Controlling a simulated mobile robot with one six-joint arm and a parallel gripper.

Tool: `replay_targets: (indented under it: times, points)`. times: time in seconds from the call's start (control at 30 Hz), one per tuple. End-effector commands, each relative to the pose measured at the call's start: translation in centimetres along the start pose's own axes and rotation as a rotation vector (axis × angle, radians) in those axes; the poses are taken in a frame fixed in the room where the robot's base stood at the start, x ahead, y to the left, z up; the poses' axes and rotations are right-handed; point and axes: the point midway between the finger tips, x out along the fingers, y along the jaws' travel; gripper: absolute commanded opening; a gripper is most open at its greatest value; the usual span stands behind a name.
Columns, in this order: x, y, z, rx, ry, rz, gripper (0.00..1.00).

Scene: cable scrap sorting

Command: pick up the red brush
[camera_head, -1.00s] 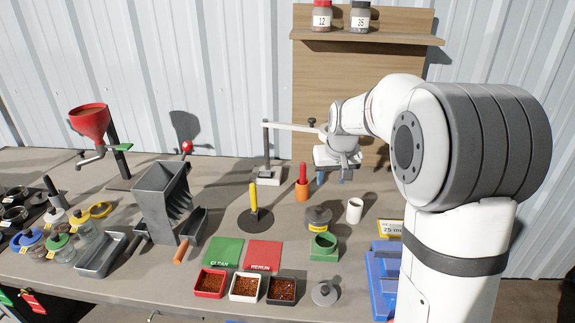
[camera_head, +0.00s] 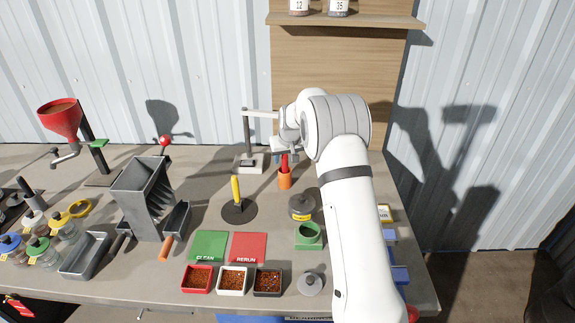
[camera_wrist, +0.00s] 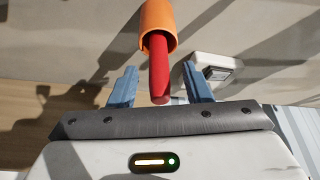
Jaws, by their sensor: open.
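The red brush (camera_head: 284,162) stands upright in a small orange cup (camera_head: 285,180) toward the back of the table. In the wrist view the red brush (camera_wrist: 159,68) sticks out of the orange cup (camera_wrist: 157,22), its free end lying between the two blue fingers. My gripper (camera_wrist: 160,86) is open, one finger on each side of the brush, with gaps to both. In the head view my gripper (camera_head: 288,154) is at the top of the brush, partly hidden by my arm.
A grey stand (camera_head: 248,160) with a pole and crossbar is close left of the cup. A yellow-handled tool on a dark disc (camera_head: 238,210) stands in front. A dark lidded pot (camera_head: 303,204) and a green container (camera_head: 308,236) are to the right. Green and red mats lie nearer.

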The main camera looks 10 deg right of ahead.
Motion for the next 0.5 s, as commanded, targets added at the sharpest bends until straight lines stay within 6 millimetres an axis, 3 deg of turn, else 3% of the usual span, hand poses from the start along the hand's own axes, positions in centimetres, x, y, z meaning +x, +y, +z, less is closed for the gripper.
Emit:
replay_targets:
  times: [0.2,0.5]
  points:
    - [2.4,0.0,-0.1,-0.001,-0.001,-0.001,0.45]
    - [2.7,-0.1,-0.1,-0.002,0.001,0.0,0.43]
